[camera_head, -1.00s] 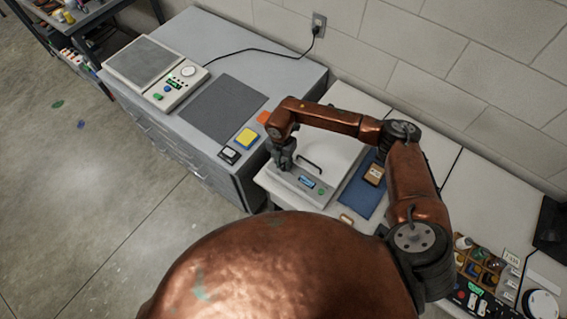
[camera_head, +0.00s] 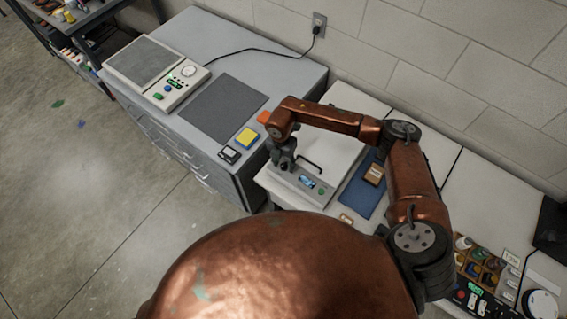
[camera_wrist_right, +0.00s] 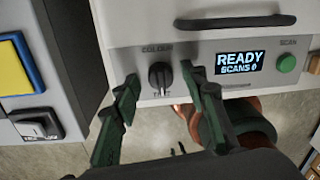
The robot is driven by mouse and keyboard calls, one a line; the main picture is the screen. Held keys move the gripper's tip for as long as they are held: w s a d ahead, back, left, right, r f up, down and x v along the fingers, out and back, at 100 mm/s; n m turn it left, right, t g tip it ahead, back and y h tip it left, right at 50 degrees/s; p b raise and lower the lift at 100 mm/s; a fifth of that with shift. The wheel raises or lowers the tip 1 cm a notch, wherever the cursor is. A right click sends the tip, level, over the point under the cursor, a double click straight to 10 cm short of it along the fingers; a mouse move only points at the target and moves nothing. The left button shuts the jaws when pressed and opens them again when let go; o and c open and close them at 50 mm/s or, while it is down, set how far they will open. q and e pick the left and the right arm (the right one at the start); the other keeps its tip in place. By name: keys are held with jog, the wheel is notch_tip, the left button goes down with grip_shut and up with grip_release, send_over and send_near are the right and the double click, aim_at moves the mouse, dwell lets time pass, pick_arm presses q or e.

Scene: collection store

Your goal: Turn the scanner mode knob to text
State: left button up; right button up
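The scanner (camera_head: 330,150) is a pale flatbed unit with a dark lid handle on the white table. In the right wrist view its front panel (camera_wrist_right: 205,55) shows a black mode knob (camera_wrist_right: 160,76) with the label COLOUR above it. My right gripper (camera_wrist_right: 159,76) is open, with one finger on each side of the knob and visible gaps between. It also shows over the scanner's left front in the head view (camera_head: 284,164). My left gripper is not in view.
A grey cabinet left of the scanner carries a yellow pad (camera_head: 247,138), a black-and-white switch (camera_head: 229,154), a dark mat (camera_head: 223,108) and another device (camera_head: 155,72). A blue mat (camera_head: 361,195) with a brown item (camera_head: 375,173) lies right of the scanner. A block wall stands behind.

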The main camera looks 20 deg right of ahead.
aim_at(282, 165)
jog(key=shift+r, duration=0.1)
notch_tip(282, 165, up, 12)
jog(key=shift+w+a, duration=0.2)
jog(key=shift+a, duration=0.05)
dwell(0.6)
